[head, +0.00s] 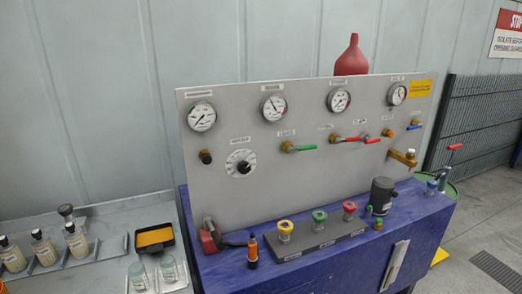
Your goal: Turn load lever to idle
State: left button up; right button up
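A grey upright panel (270,195) stands on a blue bench and carries several levers and valves. Their labels are too small to read, so I cannot tell which is the load lever. A green-handled lever (303,149) sits mid panel. Red-handled levers (347,139) are right of it, and a blue-handled lever (414,127) is at the far right. A round dial with a black knob (242,166) is at the left. A red block with a dark handle (209,238) sits at the panel's lower left. Neither of my grippers is in view.
Pressure gauges (202,117) line the panel top. A block (320,240) with yellow, green and red knobs, an orange bottle (252,251) and a dark grey cylinder (382,193) stand on the blue bench (330,272). A side table with bottles (43,248) is left.

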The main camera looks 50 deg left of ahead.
aim_at(291, 149)
jog(key=u, duration=1.5)
